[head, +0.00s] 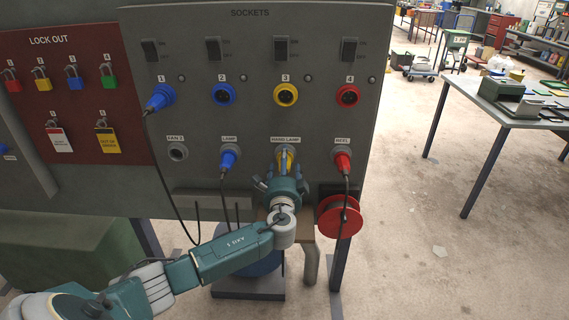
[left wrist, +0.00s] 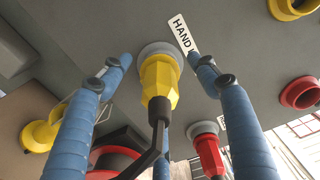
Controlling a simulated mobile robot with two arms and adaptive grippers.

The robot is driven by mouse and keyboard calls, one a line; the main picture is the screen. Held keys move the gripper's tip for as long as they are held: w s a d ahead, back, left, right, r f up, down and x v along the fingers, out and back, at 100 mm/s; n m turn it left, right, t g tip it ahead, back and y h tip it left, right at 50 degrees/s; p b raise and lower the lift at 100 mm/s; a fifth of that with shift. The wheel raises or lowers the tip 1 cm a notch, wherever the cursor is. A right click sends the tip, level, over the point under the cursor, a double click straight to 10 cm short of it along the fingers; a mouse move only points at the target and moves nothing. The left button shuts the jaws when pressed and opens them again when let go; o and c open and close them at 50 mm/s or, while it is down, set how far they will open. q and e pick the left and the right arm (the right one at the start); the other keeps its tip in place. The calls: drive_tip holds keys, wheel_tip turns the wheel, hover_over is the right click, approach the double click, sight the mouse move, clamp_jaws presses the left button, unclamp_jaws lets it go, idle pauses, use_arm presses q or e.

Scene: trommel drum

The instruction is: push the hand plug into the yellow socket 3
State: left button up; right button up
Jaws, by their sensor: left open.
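The yellow hand plug (head: 286,157) sits in the holder under the HAND LAMP label, mostly hidden by my gripper. In the left wrist view the yellow plug (left wrist: 160,82) points into a grey ring on the panel, with its dark cable leaving toward the camera. My left gripper (head: 284,180) is open in front of it. The blue fingers (left wrist: 160,65) stand on either side of the plug, with gaps visible. Yellow socket 3 (head: 286,94) is empty, straight above the holder; part of its yellow rim (left wrist: 293,9) shows top right. My right gripper is not in view.
A blue plug (head: 229,159) is left of the hand plug and a red plug (head: 343,161) is right. Blue socket 2 (head: 224,94) and red socket 4 (head: 347,95) flank socket 3. A red reel (head: 340,217) hangs below right. Cables hang on the left.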

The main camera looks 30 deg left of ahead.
use_arm(q)
drive_tip(key=shift+c, duration=0.8)
clamp_jaws()
drive_tip(key=shift+s+d, duration=0.3)
drive_tip(key=shift+s, duration=0.1)
drive_tip(key=shift+p+v, duration=1)
drive_tip(key=shift+v, duration=1.05)
drive_tip(key=shift+s+d, duration=0.2)
drive_tip(key=shift+s, duration=0.2)
drive_tip(key=shift+p+v, duration=0.75)
drive_tip(key=shift+v, duration=1.8)
